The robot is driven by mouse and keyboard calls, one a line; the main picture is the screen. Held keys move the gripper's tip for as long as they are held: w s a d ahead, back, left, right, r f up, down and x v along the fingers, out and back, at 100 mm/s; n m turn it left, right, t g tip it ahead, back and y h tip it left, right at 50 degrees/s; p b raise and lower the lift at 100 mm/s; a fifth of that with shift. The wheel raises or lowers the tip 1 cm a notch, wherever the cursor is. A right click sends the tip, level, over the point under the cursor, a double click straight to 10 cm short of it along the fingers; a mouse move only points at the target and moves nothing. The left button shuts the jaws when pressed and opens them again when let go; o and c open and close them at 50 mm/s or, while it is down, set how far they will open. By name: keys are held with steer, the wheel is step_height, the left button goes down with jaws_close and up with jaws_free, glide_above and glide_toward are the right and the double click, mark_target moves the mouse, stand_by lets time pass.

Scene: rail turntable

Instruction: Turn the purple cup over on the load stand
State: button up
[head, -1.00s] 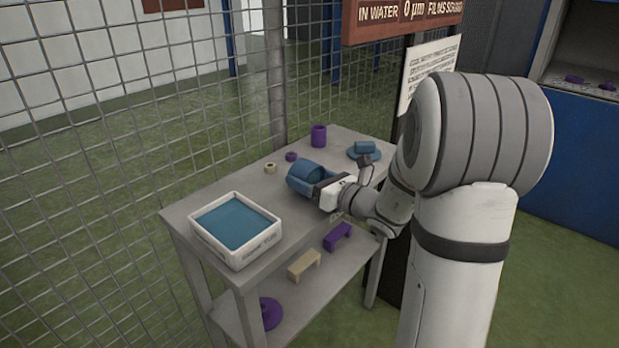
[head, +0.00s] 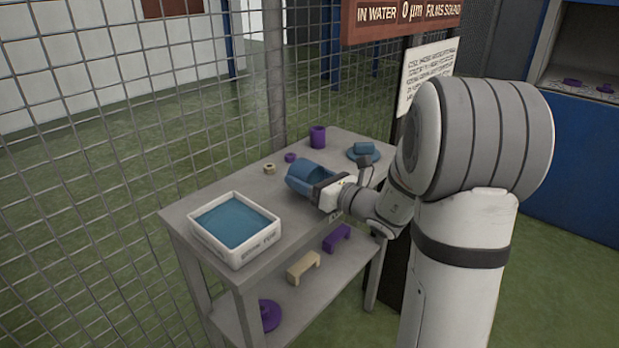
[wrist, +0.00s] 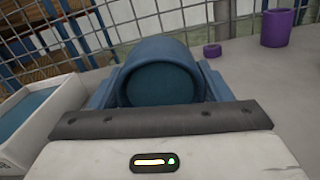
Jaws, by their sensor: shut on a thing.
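The purple cup (head: 318,136) stands on the grey stand top (head: 240,186) near its back edge; it also shows at the upper right of the wrist view (wrist: 277,28). My gripper (head: 316,184) is over the middle of the stand, in front of the purple cup and apart from it. It is shut on a blue cup-like cylinder (head: 302,174), which lies tilted on its side between the jaws. In the wrist view the round end of this blue cylinder (wrist: 160,84) faces the camera. I cannot tell whether it touches the stand top.
A white tub with blue contents (head: 236,256) stands at the stand's left end. A small purple ring (head: 290,157) and a beige ring (head: 269,168) lie behind the blue cylinder. A blue dish (head: 352,154) is at the far right. Wire mesh rises behind the stand.

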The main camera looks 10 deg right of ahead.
steer(key=f, duration=0.2)
steer(key=shift+s+f, duration=0.2)
steer(key=shift+f, duration=0.1)
steer(key=o, duration=1.1)
steer(key=shift+o, duration=0.2)
steer(key=shift+s, duration=0.1)
steer(key=shift+s+d, duration=0.2)
steer(key=shift+d, duration=0.1)
steer(key=s+d, duration=0.1)
steer(key=s+d+r+p, duration=0.1)
steer(key=s, duration=0.1)
steer(key=s+d+r, duration=0.1)
steer(key=s+d, duration=0.1)
steer(key=shift+s+r+p, duration=0.1)
steer(key=shift+s+p, duration=0.1)
steer(key=shift+p, duration=0.1)
